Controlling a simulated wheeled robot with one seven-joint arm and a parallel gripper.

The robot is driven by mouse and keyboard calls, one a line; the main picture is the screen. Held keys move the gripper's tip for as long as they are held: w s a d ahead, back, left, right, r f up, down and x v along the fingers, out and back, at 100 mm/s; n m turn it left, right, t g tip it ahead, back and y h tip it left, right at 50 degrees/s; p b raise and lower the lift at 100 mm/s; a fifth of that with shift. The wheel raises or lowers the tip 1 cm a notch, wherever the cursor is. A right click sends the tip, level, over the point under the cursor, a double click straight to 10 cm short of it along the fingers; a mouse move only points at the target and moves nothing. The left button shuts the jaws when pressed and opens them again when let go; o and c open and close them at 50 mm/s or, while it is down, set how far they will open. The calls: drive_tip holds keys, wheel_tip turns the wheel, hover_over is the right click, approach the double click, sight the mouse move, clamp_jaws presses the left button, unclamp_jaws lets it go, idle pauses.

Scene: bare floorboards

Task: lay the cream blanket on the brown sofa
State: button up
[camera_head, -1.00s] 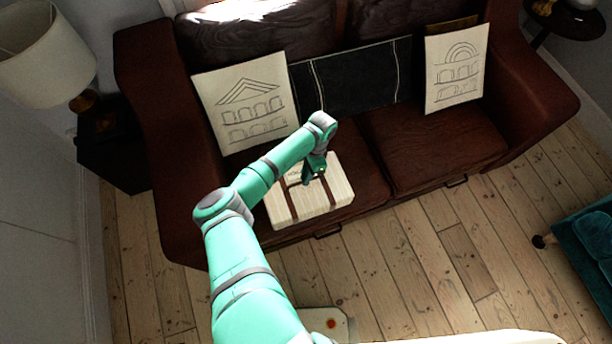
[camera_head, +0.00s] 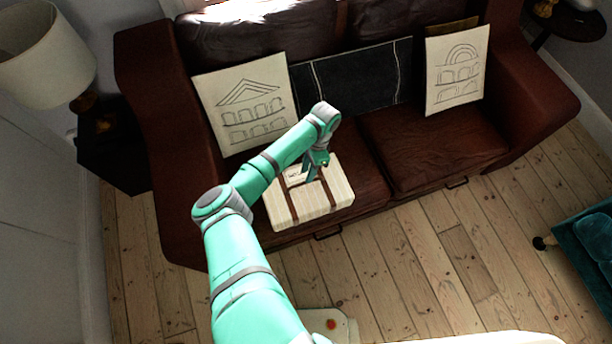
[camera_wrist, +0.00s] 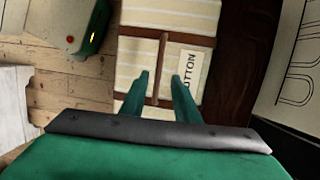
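The cream blanket (camera_head: 285,208) is a folded block with brown straps and a paper label. It lies on the left seat of the brown sofa (camera_head: 430,150), near the front edge. In the wrist view the blanket (camera_wrist: 135,65) shows its strap and the label with the letters "OTTON". My gripper (camera_head: 313,178) is above the blanket's upper part. In the wrist view its two green fingers (camera_wrist: 160,76) are spread apart with nothing clamped between them; the strap shows in the gap.
Cushions with building drawings (camera_head: 245,100) (camera_head: 456,70) and a dark cushion (camera_head: 352,78) lean on the sofa back. A lamp (camera_head: 45,55) stands at left, a teal seat (camera_head: 585,245) at right. The right sofa seat is bare.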

drive_tip(key=v, duration=0.8)
drive_tip(key=s+d+f+t+h, duration=0.1)
drive_tip(key=s+d+h, duration=0.15)
drive_tip(key=d, duration=0.75)
drive_tip(key=s+d+f+t+h, duration=0.1)
drive_tip(key=d+h, duration=0.2)
drive_tip(key=d, duration=0.8)
drive_tip(key=s+d+r+n+t+h, duration=0.3)
drive_tip(key=d, duration=0.4)
drive_tip(key=s+d+r+n+t+h, duration=0.2)
drive_tip(key=d+n+t+h, duration=0.15)
drive_tip(key=d, duration=0.25)
drive_tip(key=s+a+r+n+t+y, duration=0.1)
drive_tip(key=s+a+n+t+y, duration=0.3)
drive_tip(key=s+a, duration=0.55)
drive_tip(key=s+a+n+t+y, duration=0.3)
drive_tip(key=s+a+n, duration=0.3)
drive_tip(key=a, duration=0.7)
drive_tip(key=s+a+r+m+t+y, duration=0.1)
drive_tip(key=s+a+r, duration=0.4)
drive_tip(key=s+a, duration=0.1)
drive_tip(key=s+a+r+m+t+y, duration=0.1)
drive_tip(key=s+a+r, duration=0.5)
drive_tip(key=a, duration=0.3)
drive_tip(key=shift+s+a+y, duration=0.3)
drive_tip(key=shift+s+y, duration=0.1)
drive_tip(key=shift+s, duration=0.2)
